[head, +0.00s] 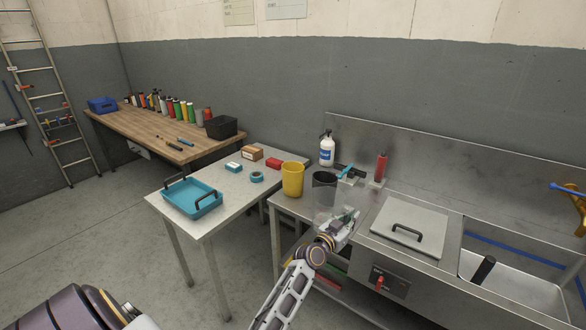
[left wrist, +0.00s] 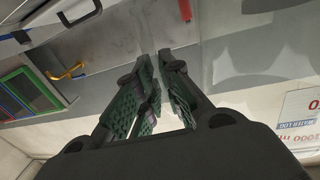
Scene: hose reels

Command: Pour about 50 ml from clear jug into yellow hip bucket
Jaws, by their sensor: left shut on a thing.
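The yellow bucket (head: 292,181) stands upright on the counter's left end, near the edge by the table. The clear jug (head: 323,212) is just right of it and hard to make out; a dark grey cylinder shape shows at its upper part, and I cannot tell whether that is behind it. My left gripper (head: 345,222) is at the jug's right side, shut on it. In the left wrist view its green-padded fingers (left wrist: 155,57) are close together, with a faint see-through surface beyond them. The jug's liquid level cannot be read. My right gripper is out of view.
A white spray bottle (head: 327,149) and red bottle (head: 381,166) stand behind. A lidded steel basin (head: 410,222) and open sink (head: 515,285) lie right. The left table holds a blue tray (head: 192,198), tape roll (head: 257,177) and small boxes (head: 252,153).

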